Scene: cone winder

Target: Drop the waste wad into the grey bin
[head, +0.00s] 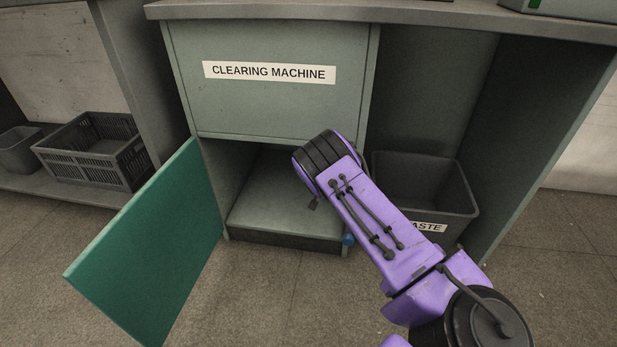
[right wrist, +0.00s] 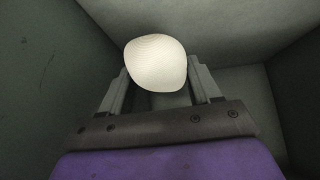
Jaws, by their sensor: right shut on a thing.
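My right gripper (right wrist: 158,72) is shut on the waste wad (right wrist: 155,58), a pale, rounded, finely ribbed lump between its two fingers. In the head view my purple right arm reaches to the open lower compartment of the clearing machine (head: 270,105), and the gripper and wad are hidden behind it. The right wrist view shows grey-green walls close around the wad. The grey bin (head: 457,229), labelled with partly covered lettering ending "ASTE", stands right of the machine, under the counter. My arm covers part of its front. My left gripper is out of view.
A green door (head: 150,250) stands open at the compartment's left. A counter top (head: 430,14) overhangs the bin, with a side panel (head: 540,120) to the bin's right. A dark slatted crate (head: 95,150) sits on a low shelf at left. The floor in front is clear.

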